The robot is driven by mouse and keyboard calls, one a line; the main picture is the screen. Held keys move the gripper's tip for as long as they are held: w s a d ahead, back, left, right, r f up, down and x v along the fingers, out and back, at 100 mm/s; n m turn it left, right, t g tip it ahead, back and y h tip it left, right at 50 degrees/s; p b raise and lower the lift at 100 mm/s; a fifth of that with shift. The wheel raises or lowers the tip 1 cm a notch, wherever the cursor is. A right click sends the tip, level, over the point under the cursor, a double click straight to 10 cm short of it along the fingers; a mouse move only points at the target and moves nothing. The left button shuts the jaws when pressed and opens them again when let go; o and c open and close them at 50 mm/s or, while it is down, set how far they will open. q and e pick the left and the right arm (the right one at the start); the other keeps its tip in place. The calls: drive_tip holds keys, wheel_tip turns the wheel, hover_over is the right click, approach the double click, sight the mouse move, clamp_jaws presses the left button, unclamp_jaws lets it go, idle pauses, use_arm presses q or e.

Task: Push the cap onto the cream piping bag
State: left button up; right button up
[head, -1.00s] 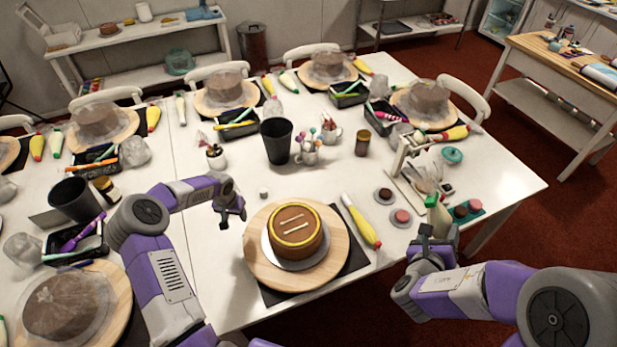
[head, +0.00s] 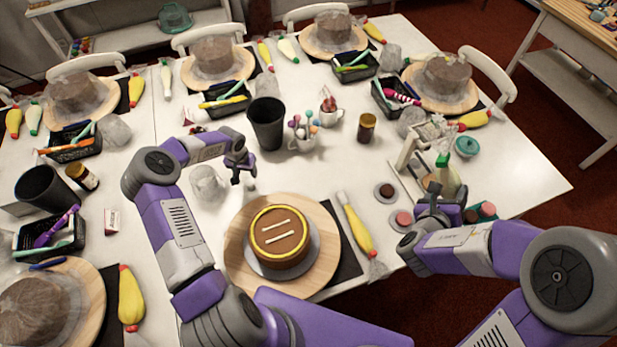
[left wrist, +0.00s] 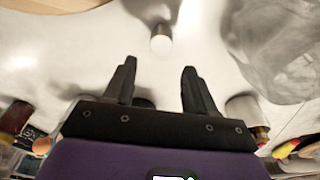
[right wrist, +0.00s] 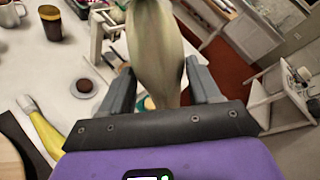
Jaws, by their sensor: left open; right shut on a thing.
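The cream piping bag (head: 447,180), pale with a green tip (head: 442,160), is upright in my right gripper (head: 436,190). In the right wrist view the bag (right wrist: 155,45) stands between the two fingers of the right gripper (right wrist: 160,82); its tip is out of frame there. A small white cap (head: 250,186) stands on the white table, apart from the bag. My left gripper (head: 238,172) is open and empty close to the cap. In the left wrist view the cap (left wrist: 160,42) is beyond the fingertips of the left gripper (left wrist: 158,66), roughly centred between them.
A chocolate cake (head: 280,238) on a wooden turntable (head: 325,262) stands between my arms. A yellow piping bag (head: 358,228) lies to its right. A black cup (head: 266,125) and a clear crumpled bag (head: 207,182) are near the left gripper. A white stand (head: 408,150) is beside the held bag.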

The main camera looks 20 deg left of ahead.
sight(249, 183)
use_arm(q)
wheel_tip(249, 183, down, 9)
drive_tip(key=b, duration=0.6)
drive_tip(key=shift+r, duration=0.15)
use_arm(e)
wheel_tip(249, 183, down, 6)
drive_tip(key=shift+f, duration=0.15)
drive_tip(key=shift+w, duration=0.1)
use_arm(q)
drive_tip(key=c, duration=0.8)
use_arm(e)
wheel_tip(249, 183, up, 8)
drive_tip(key=p, duration=0.8)
use_arm(q)
wheel_tip(249, 183, up, 15)
drive_tip(key=shift+r, duration=0.1)
use_arm(e)
drive_tip(key=shift+f, duration=0.1)
drive_tip(key=shift+c, duration=0.2)
